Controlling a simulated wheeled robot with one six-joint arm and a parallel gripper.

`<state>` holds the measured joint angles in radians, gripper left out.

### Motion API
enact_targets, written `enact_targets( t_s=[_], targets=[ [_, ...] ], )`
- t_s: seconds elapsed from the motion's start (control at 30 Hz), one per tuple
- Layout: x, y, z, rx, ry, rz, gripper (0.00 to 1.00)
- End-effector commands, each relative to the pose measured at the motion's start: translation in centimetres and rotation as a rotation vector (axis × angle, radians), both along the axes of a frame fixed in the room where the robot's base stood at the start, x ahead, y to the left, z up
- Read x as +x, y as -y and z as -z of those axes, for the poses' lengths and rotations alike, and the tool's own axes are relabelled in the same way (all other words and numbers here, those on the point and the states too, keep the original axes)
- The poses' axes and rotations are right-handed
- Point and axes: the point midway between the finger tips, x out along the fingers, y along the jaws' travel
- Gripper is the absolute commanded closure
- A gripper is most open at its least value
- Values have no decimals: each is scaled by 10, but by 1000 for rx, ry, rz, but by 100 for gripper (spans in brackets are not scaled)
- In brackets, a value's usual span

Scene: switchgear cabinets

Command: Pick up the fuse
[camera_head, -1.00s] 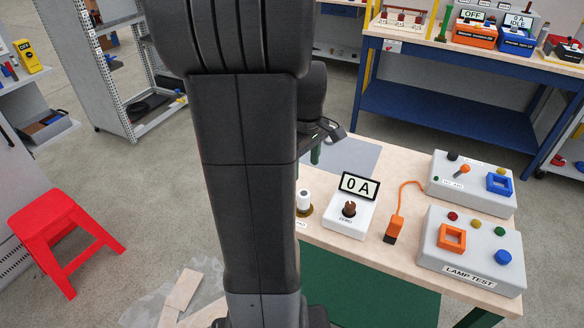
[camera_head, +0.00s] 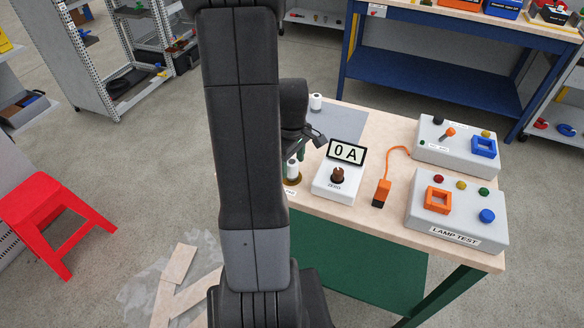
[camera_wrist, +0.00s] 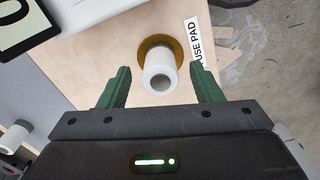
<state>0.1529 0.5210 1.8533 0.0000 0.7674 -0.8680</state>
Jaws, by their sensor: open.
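A white cylindrical fuse (camera_wrist: 160,72) stands upright on a round brass-coloured base marked FUSE PAD (camera_wrist: 183,48) in the wrist view. My gripper (camera_wrist: 161,68) is open, with one green finger on each side of this fuse and visible gaps between. Whether the fingertips are down at its height is hard to tell. In the head view the same fuse (camera_head: 292,168) shows beside my arm, under the gripper (camera_head: 301,152), partly hidden. A second white cylinder (camera_head: 316,102) stands farther back on the table; it also shows at the left of the wrist view (camera_wrist: 15,136).
A meter box reading 0 A (camera_head: 345,153) stands close right of the fuse. An orange plug (camera_head: 382,193) on a cord, a lamp test box (camera_head: 457,211) and a grey switch box (camera_head: 455,146) sit farther right. A red stool (camera_head: 48,215) stands on the floor at left.

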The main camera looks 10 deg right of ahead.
Motion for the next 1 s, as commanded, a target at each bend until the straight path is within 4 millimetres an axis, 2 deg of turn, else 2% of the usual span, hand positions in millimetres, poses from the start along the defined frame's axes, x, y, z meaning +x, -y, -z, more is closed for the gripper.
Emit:
enact_targets(
  t_s=[0.2,0.43,0.47,0.7,1.0],
  targets=[
    [-1,0,19,0,-1,0,41],
    [0,0,21,0,0,1,41],
    [0,0,20,0,0,1,43],
    [0,0,20,0,0,1,90],
    [0,0,18,0,1,1,91]
  ],
)
